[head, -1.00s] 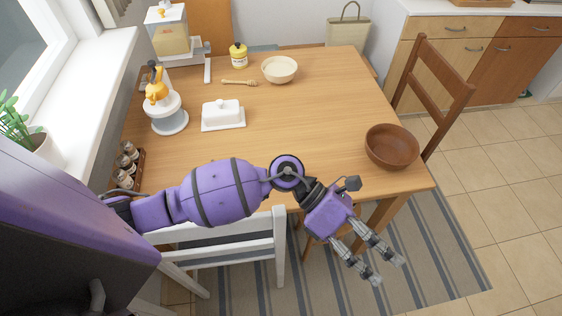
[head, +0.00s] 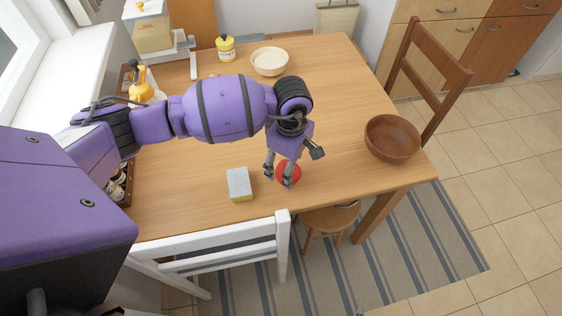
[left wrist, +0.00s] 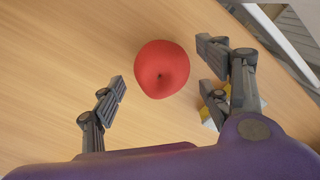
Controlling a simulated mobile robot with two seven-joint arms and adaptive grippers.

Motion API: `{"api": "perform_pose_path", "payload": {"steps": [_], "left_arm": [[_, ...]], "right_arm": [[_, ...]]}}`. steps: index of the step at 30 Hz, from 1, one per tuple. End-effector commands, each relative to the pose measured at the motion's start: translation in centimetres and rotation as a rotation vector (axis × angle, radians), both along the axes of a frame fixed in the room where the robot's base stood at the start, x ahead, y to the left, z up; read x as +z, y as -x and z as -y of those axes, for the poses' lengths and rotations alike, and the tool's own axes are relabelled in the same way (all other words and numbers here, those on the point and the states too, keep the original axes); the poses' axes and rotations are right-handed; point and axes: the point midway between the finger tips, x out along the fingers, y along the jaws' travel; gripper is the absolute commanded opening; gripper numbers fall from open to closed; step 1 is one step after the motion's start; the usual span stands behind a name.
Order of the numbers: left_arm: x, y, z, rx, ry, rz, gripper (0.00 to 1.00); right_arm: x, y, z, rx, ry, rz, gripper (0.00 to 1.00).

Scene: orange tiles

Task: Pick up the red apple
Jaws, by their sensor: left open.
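The red apple (head: 289,172) sits on the wooden table near its front edge, partly covered by my gripper in the head view. In the left wrist view the apple (left wrist: 161,69) shows whole, ahead of and between the fingers. My left gripper (head: 279,180) is over the apple and points down at it. Its fingers are spread wide and empty in the left wrist view (left wrist: 165,88), with a gap on either side of the apple. My right gripper is in neither view.
A grey and yellow sponge (head: 240,184) lies left of the apple. A brown wooden bowl (head: 392,139) stands at the table's right edge, a cream bowl (head: 269,62) and a yellow jar (head: 226,48) at the back. A white chair (head: 215,250) stands at the front edge.

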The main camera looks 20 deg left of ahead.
Motion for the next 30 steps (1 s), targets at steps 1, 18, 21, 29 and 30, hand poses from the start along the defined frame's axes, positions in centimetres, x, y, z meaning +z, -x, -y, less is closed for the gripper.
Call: {"api": "perform_pose_path", "payload": {"steps": [1,18,21,29,30], "left_arm": [[-0.6,0.0,0.0,0.001,0.001,-0.001,0.69],[-2.5,0.1,0.0,0.0,0.002,-0.001,0.47],[-2.5,0.1,0.0,0.001,0.002,-0.001,0.34],[-2.4,0.1,0.0,0.001,0.002,-0.001,0.18],[-2.4,0.1,0.0,0.001,0.002,-0.001,0.18]], "right_arm": [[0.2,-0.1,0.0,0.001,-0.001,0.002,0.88],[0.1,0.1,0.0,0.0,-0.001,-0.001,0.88],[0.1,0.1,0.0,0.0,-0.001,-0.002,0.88],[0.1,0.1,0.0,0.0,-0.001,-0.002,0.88],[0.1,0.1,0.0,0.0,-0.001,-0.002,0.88]]}}
